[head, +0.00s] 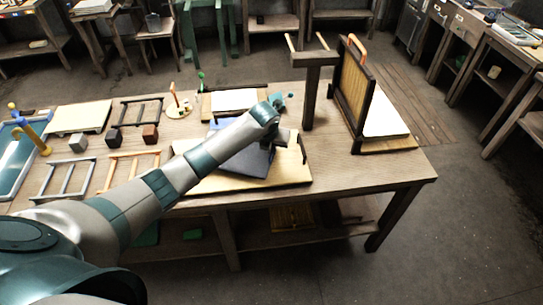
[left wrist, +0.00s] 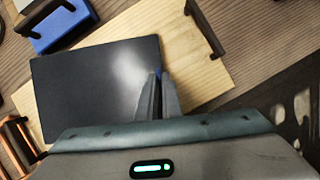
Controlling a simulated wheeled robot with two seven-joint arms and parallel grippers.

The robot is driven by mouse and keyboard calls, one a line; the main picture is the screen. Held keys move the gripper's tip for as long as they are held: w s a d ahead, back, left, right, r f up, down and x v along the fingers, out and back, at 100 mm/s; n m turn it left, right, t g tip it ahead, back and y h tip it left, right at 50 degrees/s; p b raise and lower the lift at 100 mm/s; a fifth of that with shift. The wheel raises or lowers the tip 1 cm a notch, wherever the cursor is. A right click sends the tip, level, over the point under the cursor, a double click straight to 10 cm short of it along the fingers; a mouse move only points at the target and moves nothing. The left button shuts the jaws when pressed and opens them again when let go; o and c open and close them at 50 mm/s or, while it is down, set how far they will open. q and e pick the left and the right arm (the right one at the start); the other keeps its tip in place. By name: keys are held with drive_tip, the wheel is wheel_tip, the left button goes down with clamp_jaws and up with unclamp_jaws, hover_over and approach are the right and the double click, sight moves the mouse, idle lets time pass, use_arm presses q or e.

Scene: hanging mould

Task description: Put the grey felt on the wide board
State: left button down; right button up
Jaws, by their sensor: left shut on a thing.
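The grey felt (left wrist: 92,85) is a flat, dark grey rectangle in the left wrist view. It also shows in the head view (head: 250,161), partly behind my left arm. My left gripper (left wrist: 158,78) is shut on its right-hand edge. The wide board (left wrist: 205,62) is pale wood with dark upright handles at its ends. It lies on the table, and its right part shows in the head view (head: 291,176). The felt is over the board and covers much of it, turned at an angle to it. I cannot tell whether they touch. My right gripper is in neither view.
A blue block with a dark handle (left wrist: 57,24) is close beyond the felt. A dark post (head: 311,97) and an upright framed panel (head: 351,92) stand at the table's right. The table's front right is clear.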

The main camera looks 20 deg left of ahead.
sight(271, 154)
use_arm(q)
wheel_tip(271, 154, down, 2)
drive_tip(key=shift+f+p, duration=0.25)
drive_tip(key=shift+p, duration=0.55)
drive_tip(key=shift+f, duration=0.65)
drive_tip(key=c, duration=1.9)
unclamp_jaws()
drive_tip(key=shift+r, duration=0.1)
